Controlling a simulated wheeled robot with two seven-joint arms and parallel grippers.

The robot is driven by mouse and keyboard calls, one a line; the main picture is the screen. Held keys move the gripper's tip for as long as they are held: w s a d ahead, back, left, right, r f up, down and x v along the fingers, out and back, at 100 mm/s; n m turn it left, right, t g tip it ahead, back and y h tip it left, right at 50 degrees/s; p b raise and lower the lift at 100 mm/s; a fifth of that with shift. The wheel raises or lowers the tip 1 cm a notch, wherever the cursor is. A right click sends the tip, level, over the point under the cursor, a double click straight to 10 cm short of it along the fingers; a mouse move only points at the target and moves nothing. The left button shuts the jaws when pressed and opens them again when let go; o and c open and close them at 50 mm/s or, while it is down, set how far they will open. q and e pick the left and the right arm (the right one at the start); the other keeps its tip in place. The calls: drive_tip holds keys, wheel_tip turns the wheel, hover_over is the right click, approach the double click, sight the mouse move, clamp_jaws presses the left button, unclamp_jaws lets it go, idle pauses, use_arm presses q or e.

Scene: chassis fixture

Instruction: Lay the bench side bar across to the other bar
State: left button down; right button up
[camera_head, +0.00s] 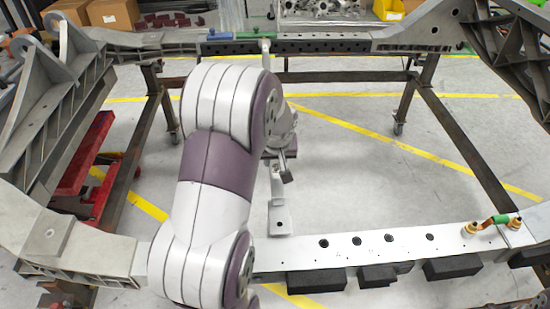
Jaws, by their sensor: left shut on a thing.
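A light metal side bar (279,205) shows below my gripper in the head view, with a flat, holed near end. My left gripper (284,168) is shut on it, partly hidden behind my own arm. What looks like the bar's other end (266,48) shows at the far bar (310,47). The middle is hidden by my arm. The flat near end appears at the rear edge of the near bar (355,243); I cannot tell whether they touch. My right gripper is not in view.
The near bar has several dark holes and black blocks (452,267) along its front. An orange and green handle (492,224) sits at its right. Grey chassis castings (65,240) flank the frame. A red stand (85,165) is at left. Grey floor shows inside the frame.

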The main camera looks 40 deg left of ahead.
use_arm(q)
drive_tip(key=shift+f+b, duration=0.35)
drive_tip(key=shift+b, duration=0.05)
idle(0.4)
drive_tip(key=c, duration=0.7)
unclamp_jaws()
drive_tip(key=shift+c, duration=0.2)
wheel_tip(320, 180, up, 9)
drive_tip(key=p, duration=0.8)
drive_tip(key=shift+r, duration=0.1)
